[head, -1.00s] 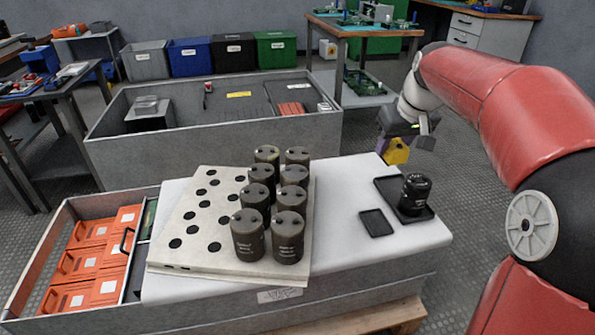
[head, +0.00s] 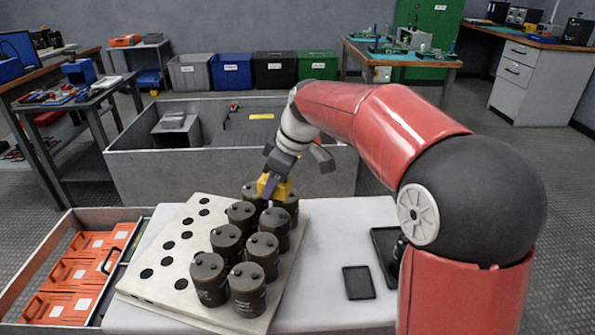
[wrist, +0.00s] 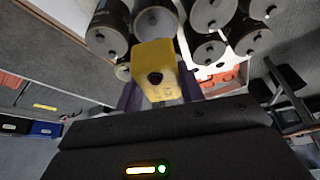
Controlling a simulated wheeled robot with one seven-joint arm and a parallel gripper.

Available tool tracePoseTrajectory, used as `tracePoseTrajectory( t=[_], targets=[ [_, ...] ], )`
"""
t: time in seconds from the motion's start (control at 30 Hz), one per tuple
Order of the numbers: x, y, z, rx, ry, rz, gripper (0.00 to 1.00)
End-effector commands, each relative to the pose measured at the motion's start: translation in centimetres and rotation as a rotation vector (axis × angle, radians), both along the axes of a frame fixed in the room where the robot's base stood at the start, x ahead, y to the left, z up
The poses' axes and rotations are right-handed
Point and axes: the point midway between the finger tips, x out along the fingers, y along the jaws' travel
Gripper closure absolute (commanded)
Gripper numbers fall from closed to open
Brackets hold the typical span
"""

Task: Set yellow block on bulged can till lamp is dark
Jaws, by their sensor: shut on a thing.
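My gripper (head: 274,184) is shut on the yellow block (head: 281,190), over the far end of the can group in the head view. In the wrist view the yellow block (wrist: 155,62), with a dark round spot, sits between the purple fingers of my gripper (wrist: 160,88). Dark cans (head: 226,243) stand in two rows on a pale board with holes (head: 155,289). The far cans (head: 252,191) are partly hidden by the block and gripper. I cannot tell which can is bulged, or whether the block touches one. I cannot make out a lamp on the cans.
A small black tray (head: 358,283) and a larger one (head: 384,246) lie right of the board. A black can (head: 399,248) there is mostly hidden by my arm. An open drawer of orange units (head: 72,273) is left. A large grey bin (head: 135,166) stands behind.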

Motion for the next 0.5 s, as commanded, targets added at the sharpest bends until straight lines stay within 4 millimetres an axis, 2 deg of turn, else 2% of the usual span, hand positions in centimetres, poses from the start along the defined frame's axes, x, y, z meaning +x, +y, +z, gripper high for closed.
tracePoseTrajectory(
  t=[0.27,0.5],
  targets=[
    [-0.1,0.3,-1.3,0.001,-0.001,0.018,0.89],
    [-0.1,0.3,-3.4,0.001,-0.001,0.016,0.89]
  ],
)
